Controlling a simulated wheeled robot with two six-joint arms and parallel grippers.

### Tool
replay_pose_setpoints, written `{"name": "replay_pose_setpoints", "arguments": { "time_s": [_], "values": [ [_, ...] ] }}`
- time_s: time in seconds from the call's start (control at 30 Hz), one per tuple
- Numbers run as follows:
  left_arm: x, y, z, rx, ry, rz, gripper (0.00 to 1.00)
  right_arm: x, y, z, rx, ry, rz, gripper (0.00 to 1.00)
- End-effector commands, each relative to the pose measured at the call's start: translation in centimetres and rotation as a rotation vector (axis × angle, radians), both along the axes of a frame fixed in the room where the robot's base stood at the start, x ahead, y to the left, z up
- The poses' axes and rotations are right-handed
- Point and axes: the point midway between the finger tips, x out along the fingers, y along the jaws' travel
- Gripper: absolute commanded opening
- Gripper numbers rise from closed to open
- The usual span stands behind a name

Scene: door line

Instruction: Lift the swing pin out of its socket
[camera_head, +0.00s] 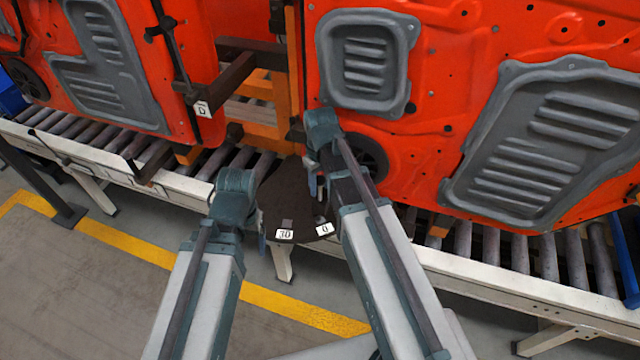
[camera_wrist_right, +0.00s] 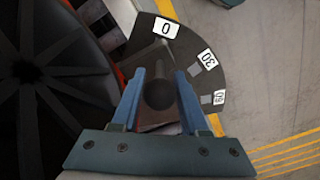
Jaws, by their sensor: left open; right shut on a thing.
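In the right wrist view, the two blue fingers of my right gripper (camera_wrist_right: 158,95) are closed on the dark round-topped swing pin (camera_wrist_right: 158,92). The pin is over the dark fan-shaped plate (camera_wrist_right: 185,55), marked 0, 30 and 60. The pin's lower end and its socket are hidden, so I cannot tell how deep it sits. In the head view, the plate (camera_head: 285,200) lies between my arms, and my right gripper (camera_head: 317,188) is at its right side, partly hidden by my arm. My left gripper (camera_head: 263,232) is open at the plate's left edge, mostly hidden.
Orange-red door panels (camera_head: 445,130) with grey inserts stand behind the plate. A roller conveyor (camera_head: 480,250) with a white rail runs beneath them. A dark bracket (camera_head: 225,85) labelled D is at upper left. Floor with yellow lines (camera_head: 300,312) is open in front.

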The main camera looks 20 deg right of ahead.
Motion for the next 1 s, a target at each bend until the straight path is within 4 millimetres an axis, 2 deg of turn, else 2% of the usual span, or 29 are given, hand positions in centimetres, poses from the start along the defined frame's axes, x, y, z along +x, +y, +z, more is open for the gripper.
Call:
{"name": "replay_pose_setpoints", "arguments": {
  "time_s": [0.33,0.7,0.73,0.87,1.0],
  "values": [
    [0.0,0.0,4.4,0.0,0.0,-0.001,0.81,0.0,0.0,4.4,0.0,0.0,0.0,0.0],
    [0.0,0.0,4.5,0.0,0.0,-0.001,0.81,0.1,0.0,4.5,-0.001,-0.001,0.0,0.0],
    [0.0,0.0,4.5,0.0,0.0,-0.001,0.81,0.1,0.0,4.5,-0.001,-0.001,0.0,0.47],
    [0.0,0.0,4.5,0.0,0.0,-0.001,0.81,0.1,0.0,4.5,-0.001,-0.001,0.0,0.71],
    [0.0,0.0,4.5,0.0,0.0,-0.001,0.81,0.1,0.0,4.5,-0.001,-0.001,0.0,0.73]
  ]
}}
